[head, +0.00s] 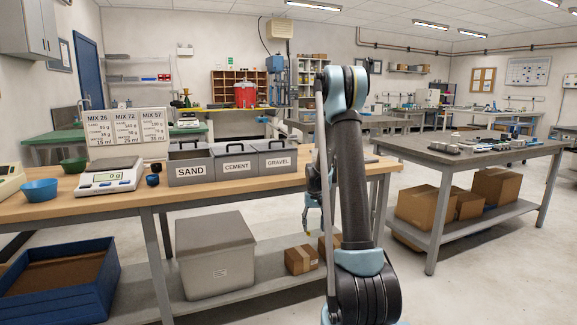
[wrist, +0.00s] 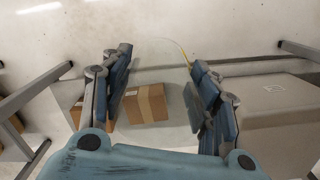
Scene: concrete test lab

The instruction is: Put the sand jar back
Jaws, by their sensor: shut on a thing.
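My gripper (head: 311,212) hangs low near the right end of the wooden bench (head: 365,168) in the head view. In the wrist view its two blue-and-grey fingers (wrist: 160,85) stand apart, shut on a clear, see-through thing (wrist: 160,58) that looks like a glass jar. Its outline is faint, and I see no sand in it. In the head view the held thing is too small to make out.
A scale (head: 110,178) reading 0 g, a blue bowl (head: 39,190) and a mix board (head: 126,134) are on the bench. A cardboard box (head: 301,260), also in the wrist view (wrist: 146,103), and a grey bin (head: 215,262) are on its lower shelf. Another table (head: 468,158) stands right.

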